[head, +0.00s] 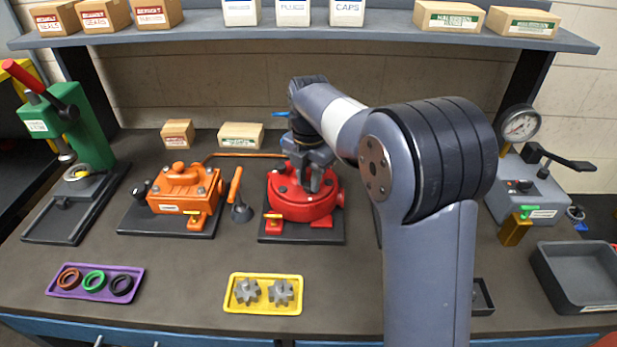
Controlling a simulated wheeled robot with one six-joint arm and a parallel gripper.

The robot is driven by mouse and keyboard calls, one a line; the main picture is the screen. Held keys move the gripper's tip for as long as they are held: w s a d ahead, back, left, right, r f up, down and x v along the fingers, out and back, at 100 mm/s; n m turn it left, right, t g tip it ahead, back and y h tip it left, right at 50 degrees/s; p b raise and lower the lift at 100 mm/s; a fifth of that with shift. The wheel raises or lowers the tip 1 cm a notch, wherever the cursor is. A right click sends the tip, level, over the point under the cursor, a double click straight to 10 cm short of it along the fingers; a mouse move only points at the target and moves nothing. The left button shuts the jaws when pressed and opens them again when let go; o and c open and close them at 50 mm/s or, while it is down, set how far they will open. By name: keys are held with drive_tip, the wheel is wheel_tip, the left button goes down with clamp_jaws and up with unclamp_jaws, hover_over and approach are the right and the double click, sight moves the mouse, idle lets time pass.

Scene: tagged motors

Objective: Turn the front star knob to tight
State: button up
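A round red pump-like unit (290,204) with bolts around its top stands on a dark base plate (268,236) in the middle of the bench. My gripper (313,184) points down over the top of this red unit, with its fingers at or just above the top centre. The fingers cover that spot, so I cannot tell whether a star knob is between them or whether they are open or shut. A small yellow handle (273,216) sits low on the red unit's front left. No star knob shows clearly, and no tight mark is readable.
An orange unit (182,190) stands left, joined to the red one by a copper pipe (240,156). A yellow tray (262,308) with gears and a purple tray (62,293) with rings lie in front. My arm hides the bench right of centre. A grey gauge unit (518,192) stands right.

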drive_tip(key=c, duration=0.5)
drive_tip(key=shift+m, duration=0.3)
